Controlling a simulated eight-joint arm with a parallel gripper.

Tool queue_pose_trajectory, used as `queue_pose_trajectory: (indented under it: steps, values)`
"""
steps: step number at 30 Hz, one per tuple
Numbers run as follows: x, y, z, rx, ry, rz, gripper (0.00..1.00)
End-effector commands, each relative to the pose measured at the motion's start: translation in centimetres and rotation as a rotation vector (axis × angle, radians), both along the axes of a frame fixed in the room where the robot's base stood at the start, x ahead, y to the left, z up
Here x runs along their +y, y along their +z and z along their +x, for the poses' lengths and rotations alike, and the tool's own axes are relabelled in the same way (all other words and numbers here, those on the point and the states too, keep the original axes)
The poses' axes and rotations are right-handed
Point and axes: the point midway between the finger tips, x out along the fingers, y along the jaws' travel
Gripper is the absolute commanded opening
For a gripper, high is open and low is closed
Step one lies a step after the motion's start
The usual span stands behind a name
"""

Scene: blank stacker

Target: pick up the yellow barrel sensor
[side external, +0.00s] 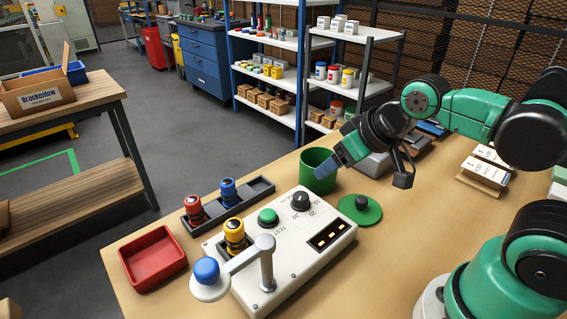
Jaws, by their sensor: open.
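The yellow barrel sensor (234,232) stands upright in a dark socket on the left part of a white test box (290,268). It has yellow and dark bands. My gripper (370,173) is open and empty, above the table to the right of and behind the sensor, well apart from it. One finger is close to the green cup in the picture; I cannot tell whether they touch. A lever with a blue knob (206,269) on a grey post (266,262) reaches across the box's front, close in front of the sensor.
A dark tray (260,188) behind the box holds a red sensor (194,209) and a blue sensor (228,190). A red bin (152,257) is at the left. The green cup (317,171) and a green lid (359,208) stand behind the box. White cartons (487,169) are at the right.

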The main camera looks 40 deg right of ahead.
Motion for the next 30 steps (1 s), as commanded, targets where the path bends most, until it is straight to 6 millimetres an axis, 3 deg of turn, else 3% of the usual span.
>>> queue_pose_trajectory:
  steps: [4,6,17,23,30]
  values:
    - [0.0,0.0,0.0,0.000,0.000,0.000,0.64]
    - [0.0,0.0,0.0,0.000,0.000,0.000,0.77]
    - [0.3,-0.1,0.2,0.017,-0.026,0.043,0.77]
    - [2.8,-0.8,1.8,0.171,-0.230,0.359,0.77]
    - [7.6,-2.4,4.4,0.529,-0.562,0.835,0.77]
